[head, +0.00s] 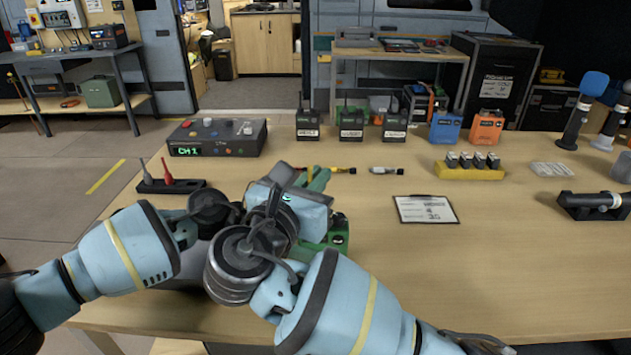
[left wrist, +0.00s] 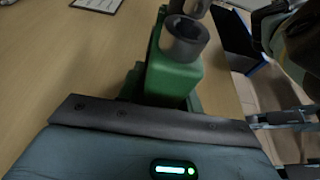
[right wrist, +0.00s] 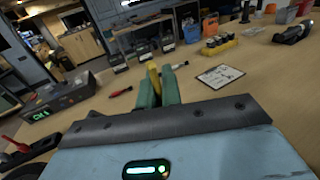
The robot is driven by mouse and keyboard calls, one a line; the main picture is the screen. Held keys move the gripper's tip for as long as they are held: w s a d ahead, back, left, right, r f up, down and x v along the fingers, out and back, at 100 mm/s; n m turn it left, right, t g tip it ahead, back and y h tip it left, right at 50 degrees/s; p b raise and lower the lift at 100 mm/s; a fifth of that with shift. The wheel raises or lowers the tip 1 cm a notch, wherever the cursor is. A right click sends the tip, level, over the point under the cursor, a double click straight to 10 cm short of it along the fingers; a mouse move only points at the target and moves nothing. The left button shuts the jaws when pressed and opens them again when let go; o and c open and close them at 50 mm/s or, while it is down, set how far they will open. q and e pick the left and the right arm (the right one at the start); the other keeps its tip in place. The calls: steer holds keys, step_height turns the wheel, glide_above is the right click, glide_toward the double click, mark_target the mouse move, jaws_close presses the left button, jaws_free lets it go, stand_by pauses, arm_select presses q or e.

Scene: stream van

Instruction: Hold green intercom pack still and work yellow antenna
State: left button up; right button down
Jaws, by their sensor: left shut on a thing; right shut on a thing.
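The green intercom pack (head: 337,238) is on the table in front of me, mostly hidden behind my arms in the head view. The left wrist view shows its green body (left wrist: 176,78) close up, with a grey round knob (left wrist: 184,38) on it. My left gripper (left wrist: 165,96) is shut on the pack; its fingertips are largely hidden. My right gripper (head: 314,181) is above the pack. In the right wrist view, its green fingers (right wrist: 156,88) are shut on the yellow antenna (right wrist: 154,77), whose top shows between them. The antenna's base is hidden.
A control box (head: 217,137) and a dark holder with red and grey pieces (head: 170,184) are at left. Behind are thin tools (head: 345,170), several small packs (head: 351,124) and a yellow battery rack (head: 469,170). A clipboard (head: 425,209) lies right. The table's front right is clear.

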mark_target(309, 167)
steer(key=shift+r, duration=0.4)
steer(key=shift+r, duration=1.4)
arm_select(q)
steer(key=o, duration=1.1)
